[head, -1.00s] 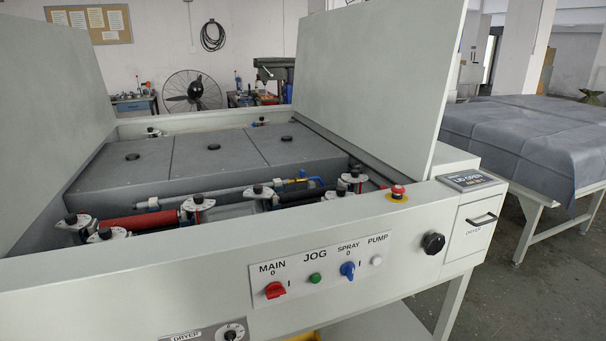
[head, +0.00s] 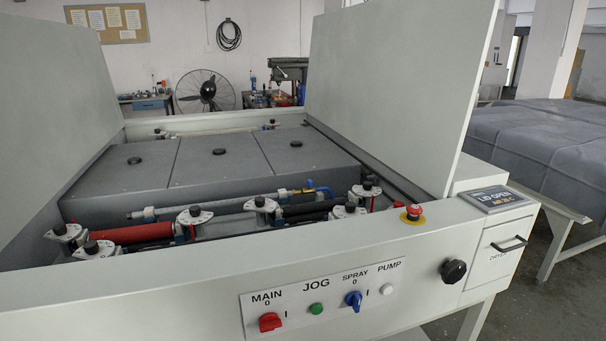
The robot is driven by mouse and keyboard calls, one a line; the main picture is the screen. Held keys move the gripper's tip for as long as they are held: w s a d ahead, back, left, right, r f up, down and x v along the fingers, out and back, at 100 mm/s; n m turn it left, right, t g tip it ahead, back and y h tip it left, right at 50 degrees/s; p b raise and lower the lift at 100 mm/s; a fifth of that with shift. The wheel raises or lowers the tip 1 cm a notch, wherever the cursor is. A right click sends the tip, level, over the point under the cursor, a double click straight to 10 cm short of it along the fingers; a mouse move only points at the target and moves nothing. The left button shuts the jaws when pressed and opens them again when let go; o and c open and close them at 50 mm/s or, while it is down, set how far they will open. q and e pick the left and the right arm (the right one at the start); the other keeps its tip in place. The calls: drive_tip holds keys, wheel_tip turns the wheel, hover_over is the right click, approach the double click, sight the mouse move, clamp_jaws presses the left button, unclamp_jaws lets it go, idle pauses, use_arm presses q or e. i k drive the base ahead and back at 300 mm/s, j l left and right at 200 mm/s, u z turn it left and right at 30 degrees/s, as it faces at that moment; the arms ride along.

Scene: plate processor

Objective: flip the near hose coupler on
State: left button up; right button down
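The plate processor's open trough shows a thin grey spray bar (head: 222,203) lying across it. At its right end are a small yellow fitting (head: 296,192) and a blue hose piece (head: 320,188), which look like the hose coupler. They are too small to tell the coupler's lever position. Whether another coupler stands farther back is not clear. Neither of my grippers is in view.
Two tall lid panels stand open at left (head: 60,120) and right (head: 395,90). Bearing blocks with black knobs (head: 195,218) and a red roller (head: 130,234) fill the trough. The front panel (head: 325,303) carries switches, and a red emergency button (head: 413,212) sits on the rim.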

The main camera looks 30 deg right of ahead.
sight(309, 191)
drive_tip(key=i+l+u, duration=0.25)
drive_tip(key=l+u, duration=0.2)
drive_tip(key=l, duration=0.3)
drive_tip(key=i+l+u, duration=0.25)
drive_tip(key=l, duration=0.15)
drive_tip(key=k, duration=0.1)
